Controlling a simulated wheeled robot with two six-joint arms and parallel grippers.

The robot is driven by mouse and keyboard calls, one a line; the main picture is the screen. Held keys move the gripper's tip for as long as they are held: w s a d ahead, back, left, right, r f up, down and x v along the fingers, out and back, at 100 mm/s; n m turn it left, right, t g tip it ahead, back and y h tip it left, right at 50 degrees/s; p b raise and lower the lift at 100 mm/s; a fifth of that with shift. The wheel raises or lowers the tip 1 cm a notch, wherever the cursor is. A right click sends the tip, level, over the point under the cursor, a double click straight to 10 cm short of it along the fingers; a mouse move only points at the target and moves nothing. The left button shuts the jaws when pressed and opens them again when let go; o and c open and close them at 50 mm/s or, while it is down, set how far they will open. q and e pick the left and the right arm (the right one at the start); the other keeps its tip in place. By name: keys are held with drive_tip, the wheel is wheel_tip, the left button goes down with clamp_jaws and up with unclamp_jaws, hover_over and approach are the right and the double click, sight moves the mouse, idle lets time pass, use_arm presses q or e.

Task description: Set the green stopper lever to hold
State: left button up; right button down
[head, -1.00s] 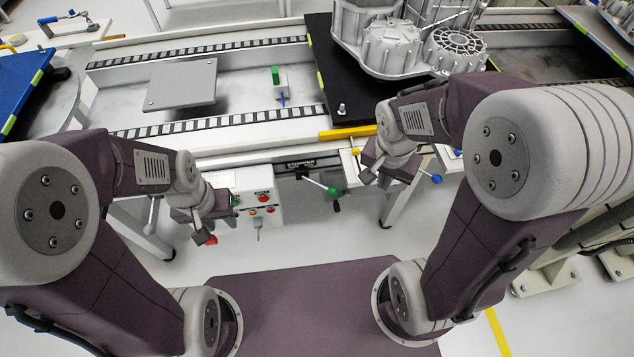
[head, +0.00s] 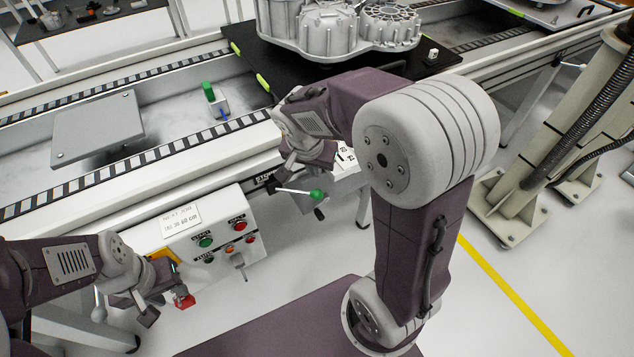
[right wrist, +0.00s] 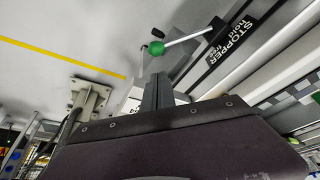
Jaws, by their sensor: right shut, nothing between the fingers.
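The green stopper lever has a pale rod with a green ball knob (head: 316,195) and sticks out from the bench front, its rod roughly level in the head view. In the right wrist view, the knob (right wrist: 157,48) is left of its dark pivot, beside a black label (right wrist: 237,38) reading STOPPER, hold, free. Which word the lever stands at, I cannot tell. My left gripper (head: 165,306) is near the control box, opening unclear.
A control box (head: 218,238) with green, red and orange buttons hangs on the bench front. A red piece (head: 184,300) shows at my left gripper; whether held is unclear. A grey housing (head: 325,30) stands on a black pallet (head: 262,65) behind.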

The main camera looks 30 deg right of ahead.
sight(298, 192)
drive_tip(key=b+x, duration=0.3)
drive_tip(key=x, duration=0.6)
drive_tip(key=shift+f, duration=0.35)
